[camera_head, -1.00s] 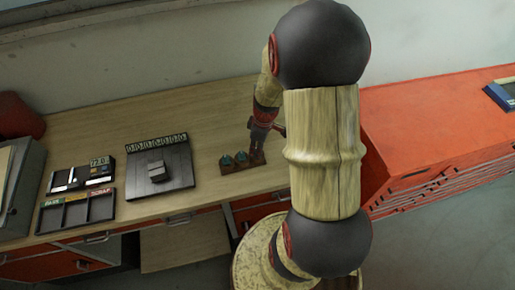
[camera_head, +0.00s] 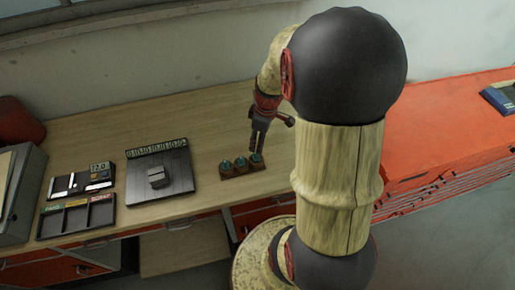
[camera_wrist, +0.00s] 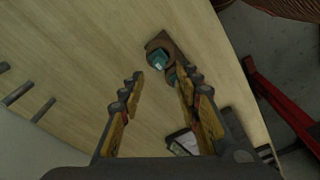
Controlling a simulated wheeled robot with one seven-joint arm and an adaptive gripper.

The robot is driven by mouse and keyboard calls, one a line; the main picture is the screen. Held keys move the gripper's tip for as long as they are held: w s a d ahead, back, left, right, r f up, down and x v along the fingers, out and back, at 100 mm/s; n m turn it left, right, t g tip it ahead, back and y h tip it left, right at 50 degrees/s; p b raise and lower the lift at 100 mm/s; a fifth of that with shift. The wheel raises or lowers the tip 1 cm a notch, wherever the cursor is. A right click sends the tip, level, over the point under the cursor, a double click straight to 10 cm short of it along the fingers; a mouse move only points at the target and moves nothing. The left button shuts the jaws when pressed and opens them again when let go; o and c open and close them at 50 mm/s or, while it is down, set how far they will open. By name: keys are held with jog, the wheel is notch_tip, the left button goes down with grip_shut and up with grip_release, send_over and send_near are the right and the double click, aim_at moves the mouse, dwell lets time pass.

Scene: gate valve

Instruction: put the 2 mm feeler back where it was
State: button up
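No size marks are legible, so I cannot tell which is 2 mm. In the wrist view, my gripper (camera_wrist: 164,78) has its fingers spread, with nothing seen between them.
A dark board with a grey block (camera_head: 157,178) lies left of the rack. A labelled compartment tray (camera_head: 76,214) and a small display unit (camera_head: 82,182) lie further left. A red cabinet (camera_head: 440,125) stands at right. The bench behind the rack is clear.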

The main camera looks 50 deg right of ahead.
jog(key=a+r+m+t+h, duration=0.1)
jog(key=a+r+t, duration=0.1)
jog(key=a+r, duration=1.05)
jog(key=s+a+r+m+t, duration=0.2)
jog(key=s+a+r, duration=0.4)
jog(key=a+r, duration=0.3)
jog(key=shift+s+a+r+m, duration=0.15)
jog(key=shift+s+a+m, duration=0.15)
jog(key=shift+a+m, duration=0.55)
